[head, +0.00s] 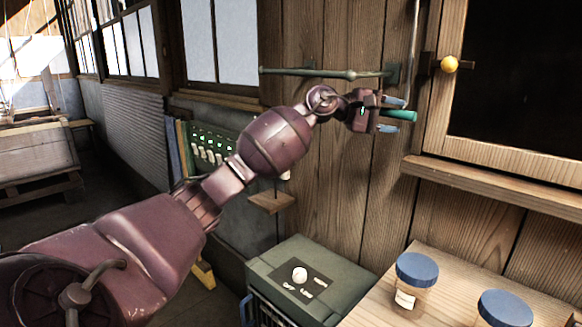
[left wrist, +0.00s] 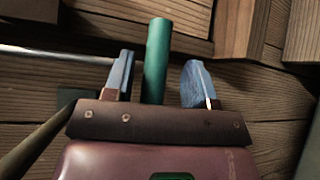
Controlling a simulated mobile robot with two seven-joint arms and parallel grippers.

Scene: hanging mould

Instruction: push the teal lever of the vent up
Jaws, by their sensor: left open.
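The teal lever (head: 405,115) is a short round bar in front of the plank wall, left of the dark framed opening. It points to the right and slightly down in the head view. My left gripper (head: 398,115) is open around it, with one blue finger above and one below. In the left wrist view the teal lever (left wrist: 156,45) stands between the two fingers of my left gripper (left wrist: 160,62), nearer the left finger, with gaps showing on both sides. The lever's base is hidden behind the gripper. My right gripper is in neither view.
A greenish horizontal rod (head: 320,73) runs along the wall just above my left wrist. A thin grey upright rod (head: 413,50) and a yellow knob (head: 449,64) are close by. A wooden ledge (head: 490,185) juts out below right. Blue-lidded jars (head: 416,280) stand lower down.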

